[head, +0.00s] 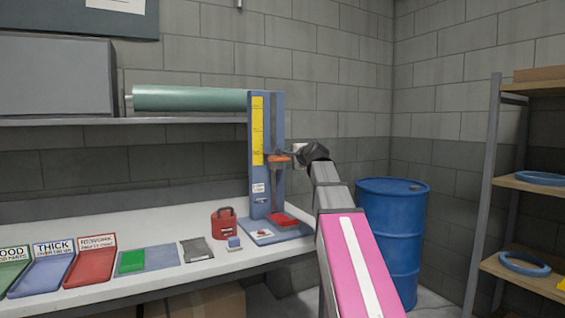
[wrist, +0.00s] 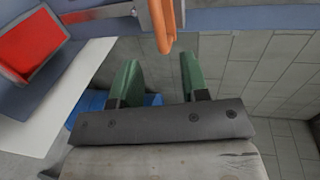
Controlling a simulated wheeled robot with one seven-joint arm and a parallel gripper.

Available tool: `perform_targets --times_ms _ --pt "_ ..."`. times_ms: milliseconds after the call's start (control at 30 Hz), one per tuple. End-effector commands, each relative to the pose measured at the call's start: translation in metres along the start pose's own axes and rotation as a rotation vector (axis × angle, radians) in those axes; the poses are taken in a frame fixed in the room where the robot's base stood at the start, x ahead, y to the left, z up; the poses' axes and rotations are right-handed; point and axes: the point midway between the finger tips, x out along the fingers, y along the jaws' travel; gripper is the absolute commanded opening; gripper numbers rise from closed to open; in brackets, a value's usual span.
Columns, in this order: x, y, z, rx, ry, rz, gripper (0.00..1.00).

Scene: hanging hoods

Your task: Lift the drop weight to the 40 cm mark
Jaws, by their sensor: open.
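The blue drop tower (head: 280,190) stands upright at the right end of the bench, with a yellow scale (head: 257,130) on its left side. The orange drop weight (head: 279,160) sits on the column near the lower end of the scale. The scale's marks are too small to read. My gripper (head: 298,156) is just right of the weight in the head view, partly hidden by my arm. In the wrist view my gripper (wrist: 158,66) has its green fingers apart and empty. An orange handle-like part (wrist: 165,25) lies just beyond the fingertips, roughly in line with their gap.
A red block (head: 284,219) lies on the tower's base. A red padlock-shaped case (head: 223,223), a grey pad (head: 197,250) and coloured trays (head: 91,266) lie along the bench. A blue drum (head: 390,235) stands right of my arm. A shelf rack (head: 530,185) is farther right.

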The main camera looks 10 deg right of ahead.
Motion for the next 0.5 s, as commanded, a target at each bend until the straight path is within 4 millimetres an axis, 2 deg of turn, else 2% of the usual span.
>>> perform_targets --times_ms 300,500 --pt "0.058 -0.001 -0.001 0.000 -0.001 0.003 0.41" --pt "0.084 0.000 -0.001 0.000 0.000 0.002 0.41"
